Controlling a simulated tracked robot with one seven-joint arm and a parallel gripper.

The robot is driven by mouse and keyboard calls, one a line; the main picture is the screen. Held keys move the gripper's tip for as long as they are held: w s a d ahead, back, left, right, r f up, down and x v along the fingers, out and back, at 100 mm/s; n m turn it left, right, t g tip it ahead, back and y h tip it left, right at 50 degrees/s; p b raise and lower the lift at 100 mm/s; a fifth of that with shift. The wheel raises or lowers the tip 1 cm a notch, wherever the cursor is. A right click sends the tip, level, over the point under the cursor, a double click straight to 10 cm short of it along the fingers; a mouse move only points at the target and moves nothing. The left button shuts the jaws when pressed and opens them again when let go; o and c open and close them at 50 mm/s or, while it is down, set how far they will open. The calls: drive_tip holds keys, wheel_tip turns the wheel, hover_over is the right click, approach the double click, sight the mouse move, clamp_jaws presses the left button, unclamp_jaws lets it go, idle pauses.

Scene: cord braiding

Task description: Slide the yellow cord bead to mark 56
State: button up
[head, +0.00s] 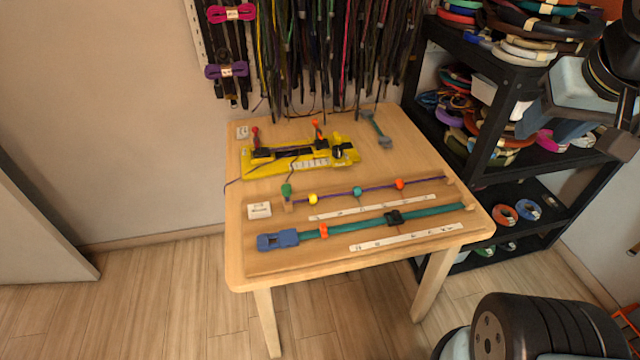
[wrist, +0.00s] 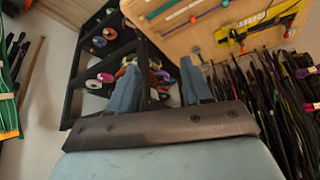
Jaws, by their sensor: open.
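The yellow cord bead (head: 312,199) sits near the left end of a thin purple cord (head: 335,194) on the wooden table. A green piece (head: 287,190) is left of it; a teal bead (head: 357,191) and an orange bead (head: 400,184) are farther right on the same cord. A white scale strip (head: 372,207) lies just in front of the cord; its numbers are too small to read. My gripper (wrist: 158,88) is open and empty in the wrist view, well away from the table. The wrist view shows the orange bead (wrist: 225,3) but not clearly the yellow one.
A wide teal strap (head: 355,224) with a blue buckle (head: 277,240) and a second scale (head: 405,236) lies in front. A black shelf (head: 486,110) with coils stands right; hanging cords (head: 325,60) are behind.

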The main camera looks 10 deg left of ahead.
idle(0.5)
drive_tip(key=w+a+f+n+g+y, duration=0.1)
drive_tip(key=w+a+f+g, duration=0.1)
drive_tip(key=w+a, duration=0.55)
drive_tip(key=n+g+h, duration=0.1)
drive_tip(key=n+g, duration=0.3)
hover_over(312, 195)
wheel_tip(312, 195, down, 22)
wheel_tip(312, 195, down, 14)
drive_tip(key=shift+r, duration=0.2)
clamp_jaws()
